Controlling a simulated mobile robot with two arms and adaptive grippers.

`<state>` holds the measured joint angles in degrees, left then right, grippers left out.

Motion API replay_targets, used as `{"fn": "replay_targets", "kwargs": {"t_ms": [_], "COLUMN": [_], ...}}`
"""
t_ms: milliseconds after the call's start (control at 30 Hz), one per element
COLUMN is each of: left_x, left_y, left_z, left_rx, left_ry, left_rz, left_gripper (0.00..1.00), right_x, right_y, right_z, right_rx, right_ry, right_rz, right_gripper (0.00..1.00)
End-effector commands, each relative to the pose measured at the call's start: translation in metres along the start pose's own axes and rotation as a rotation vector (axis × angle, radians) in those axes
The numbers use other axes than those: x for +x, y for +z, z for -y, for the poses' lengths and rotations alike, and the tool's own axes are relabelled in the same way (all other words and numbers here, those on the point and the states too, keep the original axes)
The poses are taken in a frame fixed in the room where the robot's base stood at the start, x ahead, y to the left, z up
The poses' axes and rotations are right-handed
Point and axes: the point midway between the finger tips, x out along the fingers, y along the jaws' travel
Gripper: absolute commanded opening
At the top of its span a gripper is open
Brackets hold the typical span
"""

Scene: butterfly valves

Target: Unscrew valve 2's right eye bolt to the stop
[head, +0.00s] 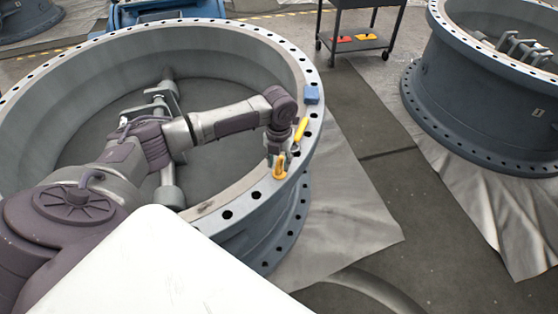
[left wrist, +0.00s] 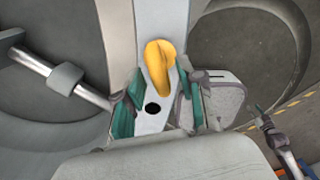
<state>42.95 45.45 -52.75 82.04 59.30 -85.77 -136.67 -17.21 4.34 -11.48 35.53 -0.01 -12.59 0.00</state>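Below me is a large grey valve ring (head: 233,33) with a flange full of bolt holes. A yellow-orange eye bolt (head: 280,170) stands on the flange at its right side. It also shows in the left wrist view (left wrist: 158,62), near a dark bolt hole. My left gripper (head: 277,155) is right at the eye bolt, pointing down. I see no contact. What seems to be my right gripper (left wrist: 262,115) is small at lower right there; its opening is unclear.
A yellow object (head: 300,130) and a blue block (head: 312,94) are on the same flange, farther back. A second valve (head: 470,105) stands at the right. A dark cart (head: 358,42) is at the back. The floor between the valves is free.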

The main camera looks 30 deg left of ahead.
Motion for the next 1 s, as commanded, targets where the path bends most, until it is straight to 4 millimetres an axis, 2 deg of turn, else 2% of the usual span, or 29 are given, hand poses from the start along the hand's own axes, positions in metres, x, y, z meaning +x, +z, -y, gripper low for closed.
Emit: {"fn": "replay_targets", "kwargs": {"t_ms": [33,267,667,1000], "left_x": [0.0,0.0,-0.002,-0.006], "left_y": [0.0,0.0,0.0,0.0], "left_z": [0.0,0.0,0.0,0.001], "left_rx": [0.0,0.0,-0.03,-0.237], "left_ry": [0.0,0.0,0.0,-0.001], "left_rz": [0.0,0.0,-0.001,-0.003], "left_gripper": [0.39,0.0,0.0,0.0], "right_x": [0.0,0.0,-0.006,-0.035], "right_y": [0.0,0.0,0.0,-0.003], "right_z": [0.0,-0.002,-0.005,-0.005], "right_rx": [0.0,-0.001,-0.002,-0.002], "right_ry": [0.0,0.003,0.006,0.006], "right_rz": [0.0,0.0,0.001,0.001], "right_gripper": [0.4,0.4,0.4,0.4]}}
